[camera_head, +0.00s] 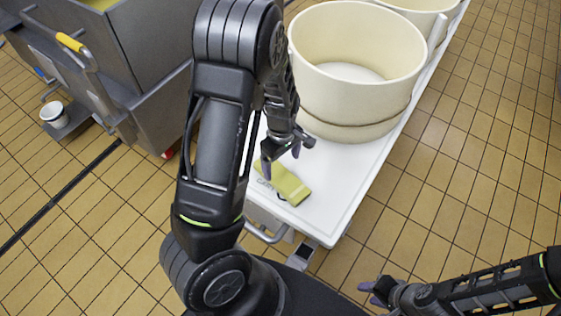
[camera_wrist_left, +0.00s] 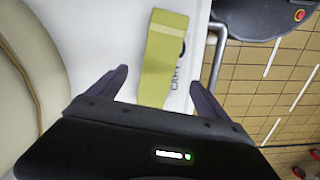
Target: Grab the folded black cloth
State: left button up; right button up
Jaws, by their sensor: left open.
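No black cloth shows. A folded olive-yellow cloth (camera_head: 288,186) lies flat on the white cart top, near its front end. In the left wrist view the cloth (camera_wrist_left: 162,55) is a long strip with a fold line across it. My left gripper (camera_head: 281,160) is open and empty above the cloth's far end. In the left wrist view its two dark fingers (camera_wrist_left: 158,78) stand apart, one on each side of the strip, not closed on it. My right gripper (camera_head: 371,293) is low at the right, away from the cart; its finger gap is too small to judge.
A large cream vat (camera_head: 350,110) stands on the white cart (camera_head: 335,205) just behind the cloth, with another vat beyond. A metal handle (camera_head: 268,236) runs along the cart's front. A grey metal machine (camera_head: 150,60) stands left. Tiled floor is clear at right.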

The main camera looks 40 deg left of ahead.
aim_at(281, 175)
pick_arm(q)
jog(key=shift+w+a, duration=0.15)
jog(key=shift+w, duration=0.05)
jog(key=shift+s+r, duration=0.1)
jog(key=shift+s, duration=0.05)
jog(key=shift+f, duration=1.3)
jog(key=shift+a+f+b, duration=0.1)
jog(key=shift+f+b, duration=0.3)
jog(key=shift+f, duration=2.25)
jog(key=shift+c, duration=0.4)
jog(key=c, duration=1.6)
jog(key=shift+r, duration=0.2)
